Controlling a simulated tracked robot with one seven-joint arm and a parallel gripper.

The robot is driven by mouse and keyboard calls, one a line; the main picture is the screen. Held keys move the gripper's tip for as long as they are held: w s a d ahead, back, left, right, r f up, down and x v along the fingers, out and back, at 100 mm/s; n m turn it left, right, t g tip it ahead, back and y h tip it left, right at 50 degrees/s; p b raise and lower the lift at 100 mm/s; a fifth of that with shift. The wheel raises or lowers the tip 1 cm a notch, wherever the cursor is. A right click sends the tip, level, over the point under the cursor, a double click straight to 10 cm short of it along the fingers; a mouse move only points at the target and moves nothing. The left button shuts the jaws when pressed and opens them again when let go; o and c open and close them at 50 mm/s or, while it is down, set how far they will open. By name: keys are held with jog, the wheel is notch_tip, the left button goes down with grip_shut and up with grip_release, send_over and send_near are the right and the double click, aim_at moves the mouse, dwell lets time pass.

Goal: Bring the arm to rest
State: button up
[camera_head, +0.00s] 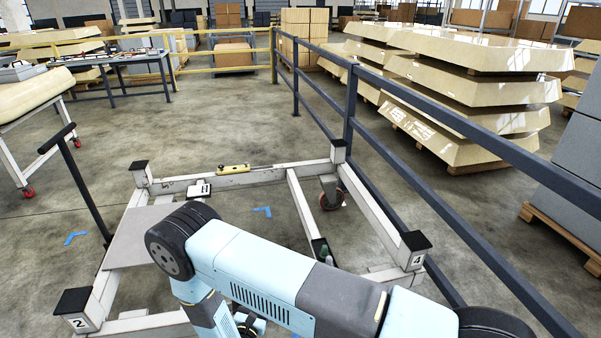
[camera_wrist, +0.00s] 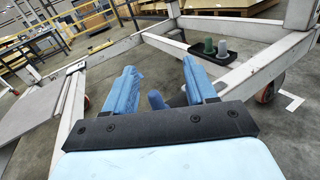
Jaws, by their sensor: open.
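My gripper (camera_wrist: 158,68) is open in the wrist view, its two blue fingers apart. A short blue-grey rounded piece (camera_wrist: 156,99) shows low between the fingers; I cannot tell whether it is part of the gripper or a separate thing. My light blue and grey arm stretches across the bottom of the head view, over the near part of the white trolley frame (camera_head: 301,198). It hides part of that frame. The gripper itself is not clearly visible in the head view. The trolley frame also shows in the wrist view (camera_wrist: 262,62), beyond the fingers.
The trolley has black-capped corner posts (camera_head: 415,241) and a grey panel (camera_head: 135,237) at left. A yellow tool (camera_head: 233,169) lies on its far beam. A black tray (camera_wrist: 199,54) holds a green piece (camera_wrist: 209,46) and a grey-green one (camera_wrist: 222,48). A dark railing (camera_head: 350,92) runs along the right.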

jog(key=w+d+r+m+g+h, duration=0.35)
jog(key=w+r+m+h, duration=0.2)
jog(key=r, duration=0.65)
jog(key=w+d+r+m+g+h, duration=0.1)
jog(key=d+r+m+g, duration=0.45)
jog(key=d+r, duration=0.5)
jog(key=w+d+r+m+g+h, duration=0.15)
jog(key=d+r+m+g, duration=0.5)
jog(key=r, duration=0.65)
jog(key=s+d+r+m+g+y, duration=0.2)
jog(key=s+d+r+m+y, duration=0.55)
jog(key=d+r, duration=0.6)
jog(key=s+d+r+m+t+y, duration=0.1)
jog(key=s+r+m+t+y, duration=0.1)
jog(key=s+r, duration=0.3)
jog(key=s+d+r+m+t+y, duration=0.1)
jog(key=s+r+m+t+y, duration=0.2)
jog(key=s, duration=0.8)
jog(key=shift+s+d+r+m, duration=0.3)
jog(key=shift+d+r+m, duration=0.1)
jog(key=shift+r+m, duration=0.7)
jog(key=shift+t, duration=0.25)
